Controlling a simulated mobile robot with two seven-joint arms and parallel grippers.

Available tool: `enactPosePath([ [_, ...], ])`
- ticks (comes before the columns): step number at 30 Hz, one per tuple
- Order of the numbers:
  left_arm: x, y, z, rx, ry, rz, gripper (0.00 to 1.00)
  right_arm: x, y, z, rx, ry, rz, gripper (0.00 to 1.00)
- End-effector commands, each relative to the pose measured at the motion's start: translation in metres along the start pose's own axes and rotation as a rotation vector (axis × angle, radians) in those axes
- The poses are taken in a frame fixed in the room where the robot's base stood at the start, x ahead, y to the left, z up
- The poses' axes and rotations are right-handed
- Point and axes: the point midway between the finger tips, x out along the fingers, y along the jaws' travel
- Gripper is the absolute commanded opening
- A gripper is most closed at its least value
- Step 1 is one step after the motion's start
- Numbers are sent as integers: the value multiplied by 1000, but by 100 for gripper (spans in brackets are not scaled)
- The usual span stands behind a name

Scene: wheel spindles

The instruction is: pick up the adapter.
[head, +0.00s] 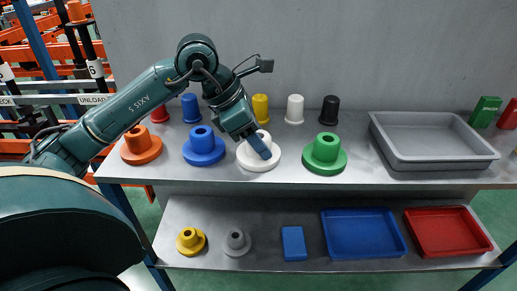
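Several flanged, adapter-like parts stand in a row on the upper shelf: orange (141,146), blue (204,147), white (250,161) and green (325,155). I cannot tell which of them is the adapter. My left gripper (260,147) points down at the white flanged part. Its dark fingertip covers part of the raised hub. I cannot tell whether the fingers touch or grip it, or how wide they are open. The white part sits flat on the shelf. My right gripper is out of view.
Behind the row stand red, blue (191,107), yellow (261,107), white (295,109) and black (329,110) caps. A grey tray (432,161) is at right, with green and red blocks beyond. The lower shelf holds yellow and grey flanged parts, a blue block (294,243), and blue and red trays.

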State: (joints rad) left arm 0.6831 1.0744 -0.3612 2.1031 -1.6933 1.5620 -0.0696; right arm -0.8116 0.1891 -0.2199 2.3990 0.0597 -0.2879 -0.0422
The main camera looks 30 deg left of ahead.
Motion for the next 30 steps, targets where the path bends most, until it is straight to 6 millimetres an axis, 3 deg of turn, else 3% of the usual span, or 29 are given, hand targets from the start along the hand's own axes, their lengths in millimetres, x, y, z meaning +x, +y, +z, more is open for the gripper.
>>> enactPosePath([
  [8,0,0,0,0,0,1,19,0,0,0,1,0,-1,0],
  [17,-4,0,2,1,-2,2,19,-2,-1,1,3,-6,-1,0],
  [23,-26,1,16,1,-5,4,19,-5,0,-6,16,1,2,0],
  [30,-68,0,40,2,-5,3,19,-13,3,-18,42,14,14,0],
])
